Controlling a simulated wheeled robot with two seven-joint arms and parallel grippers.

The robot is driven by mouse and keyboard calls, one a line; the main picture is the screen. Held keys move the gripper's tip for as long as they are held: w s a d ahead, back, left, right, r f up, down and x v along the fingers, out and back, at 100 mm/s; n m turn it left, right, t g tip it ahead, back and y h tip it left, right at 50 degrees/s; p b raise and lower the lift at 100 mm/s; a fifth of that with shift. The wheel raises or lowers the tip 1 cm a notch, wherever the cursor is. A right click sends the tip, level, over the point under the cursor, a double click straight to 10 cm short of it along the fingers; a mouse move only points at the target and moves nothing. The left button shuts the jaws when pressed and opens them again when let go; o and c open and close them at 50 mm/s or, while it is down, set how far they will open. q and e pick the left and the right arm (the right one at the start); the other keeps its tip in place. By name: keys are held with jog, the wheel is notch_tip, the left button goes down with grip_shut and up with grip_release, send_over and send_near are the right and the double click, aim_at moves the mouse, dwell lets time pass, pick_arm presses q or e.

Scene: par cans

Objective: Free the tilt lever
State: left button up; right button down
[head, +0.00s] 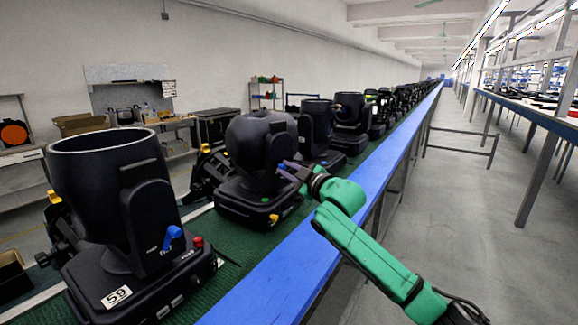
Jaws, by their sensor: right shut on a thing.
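A black par can (108,185) with the number 59 on its base stands large at the left. A blue lever (173,237) and a red knob (197,242) show on its near side. A second black par can (262,145) stands behind it, with a small blue lever (282,168) on its yoke arm. My right gripper (286,170) is at this lever and shut on it; the fingertips are small and partly hide it. My left gripper is out of view.
More black moving-head lights (316,130) stand in a long row on the green conveyor (235,255). A blue rail (290,270) runs along its right side, below my right arm.

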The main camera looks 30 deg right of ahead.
jog(key=shift+a+f+n, duration=0.15)
jog(key=shift+n, duration=0.35)
jog(key=c, duration=0.8)
grip_release()
jog(key=shift+s, duration=0.15)
jog(key=shift+s+d+b, duration=0.45)
jog(key=shift+s+b, duration=0.8)
jog(key=shift+s, duration=1.1)
jog(key=shift+s+d+b, duration=0.4)
jog(key=shift+s+b, duration=0.8)
jog(key=shift+s, duration=1.15)
jog(key=shift+s+d+b, duration=0.45)
jog(key=shift+s+b, duration=0.8)
jog(key=shift+s, duration=1.1)
